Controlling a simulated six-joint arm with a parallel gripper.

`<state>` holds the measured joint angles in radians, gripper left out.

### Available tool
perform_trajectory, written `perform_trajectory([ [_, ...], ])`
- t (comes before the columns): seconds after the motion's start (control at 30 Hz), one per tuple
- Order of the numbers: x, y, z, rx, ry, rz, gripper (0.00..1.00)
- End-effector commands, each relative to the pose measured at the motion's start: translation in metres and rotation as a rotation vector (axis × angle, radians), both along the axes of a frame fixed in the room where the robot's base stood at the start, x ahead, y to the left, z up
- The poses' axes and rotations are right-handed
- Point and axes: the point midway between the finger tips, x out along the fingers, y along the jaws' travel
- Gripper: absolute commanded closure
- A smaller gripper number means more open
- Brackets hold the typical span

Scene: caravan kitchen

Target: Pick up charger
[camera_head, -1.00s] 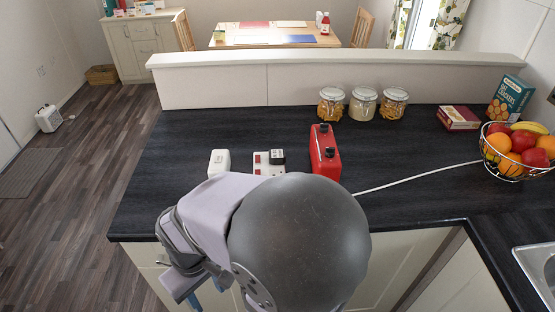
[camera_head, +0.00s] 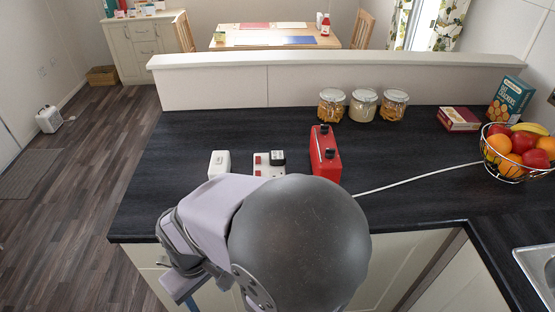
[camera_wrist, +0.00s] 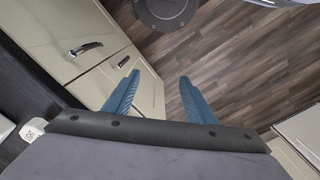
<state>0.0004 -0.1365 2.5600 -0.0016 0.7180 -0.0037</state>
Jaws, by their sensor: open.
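A white block with dark markings also shows at the left edge of the wrist view (camera_wrist: 31,130). My gripper (camera_wrist: 160,76) has its blue fingers spread, with nothing between them. It hangs off the counter's front edge, over cabinet fronts and floor. In the head view my arm hides most of it.
A red box with black knobs (camera_head: 324,153) stands right of the strip. A white cable (camera_head: 420,177) runs right to a fruit bowl (camera_head: 517,168). Several jars (camera_head: 363,105) stand at the back under a low wall (camera_head: 340,80). The counter's left end is clear.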

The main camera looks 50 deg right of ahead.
Motion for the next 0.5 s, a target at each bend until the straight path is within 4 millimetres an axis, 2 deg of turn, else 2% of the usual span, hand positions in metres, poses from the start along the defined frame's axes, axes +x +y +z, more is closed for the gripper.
perform_trajectory([
  [0.13,0.000,-0.007,0.005,0.000,0.000,-0.034,0.49],
  [0.27,-0.006,-0.027,0.012,0.002,0.025,-0.124,0.49],
  [0.4,-0.025,-0.057,0.015,0.015,0.104,-0.284,0.49],
  [0.5,-0.029,-0.087,0.021,0.030,0.141,-0.424,0.49],
])
